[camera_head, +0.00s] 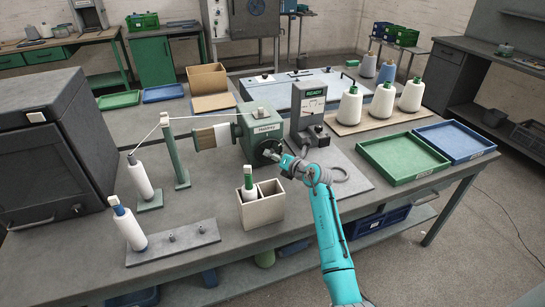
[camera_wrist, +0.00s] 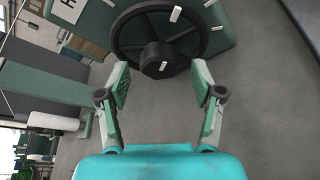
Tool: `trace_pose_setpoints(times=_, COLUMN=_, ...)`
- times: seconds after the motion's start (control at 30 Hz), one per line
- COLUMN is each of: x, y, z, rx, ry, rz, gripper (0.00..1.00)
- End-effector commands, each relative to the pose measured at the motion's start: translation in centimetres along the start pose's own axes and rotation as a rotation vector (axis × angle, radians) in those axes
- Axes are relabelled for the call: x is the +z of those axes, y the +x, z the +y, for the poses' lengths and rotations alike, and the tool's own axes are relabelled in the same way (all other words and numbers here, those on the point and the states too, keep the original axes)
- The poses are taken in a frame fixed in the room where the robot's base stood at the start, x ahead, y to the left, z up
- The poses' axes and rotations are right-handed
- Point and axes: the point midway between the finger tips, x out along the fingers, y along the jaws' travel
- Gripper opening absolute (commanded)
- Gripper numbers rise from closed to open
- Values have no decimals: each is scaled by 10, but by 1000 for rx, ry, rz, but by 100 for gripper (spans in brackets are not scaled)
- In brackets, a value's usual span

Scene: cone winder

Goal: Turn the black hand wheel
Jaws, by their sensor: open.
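The black hand wheel (camera_wrist: 124,42) shows large at the top of the wrist view, with spokes, a dark central hub and small white marks. In the head view the hand wheel (camera_head: 265,151) is on the front of the green winder (camera_head: 262,123), partly hidden by my gripper. My gripper (camera_wrist: 160,80) is open, its two fingers apart with the hub (camera_wrist: 158,60) just beyond and between the tips. In the head view my gripper (camera_head: 278,157) is close in front of the wheel. I cannot tell whether it touches it.
A grey gauge box reading READY (camera_head: 308,103) stands right of the winder. A divided white box (camera_head: 262,208) stands in front. A green post (camera_head: 175,150) carries yarn at left. A green tray (camera_head: 402,157) and blue tray (camera_head: 453,141) lie at right.

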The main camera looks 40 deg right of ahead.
Motion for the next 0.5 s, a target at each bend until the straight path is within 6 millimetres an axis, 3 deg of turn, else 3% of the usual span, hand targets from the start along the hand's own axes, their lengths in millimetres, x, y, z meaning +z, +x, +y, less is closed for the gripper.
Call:
trace_pose_setpoints(times=0.2, x=0, y=16, z=0, rx=0, ry=-1, rz=0, gripper=67)
trace_pose_setpoints(times=0.5, x=0, y=18, z=0, rx=0, ry=-1, rz=0, gripper=67)
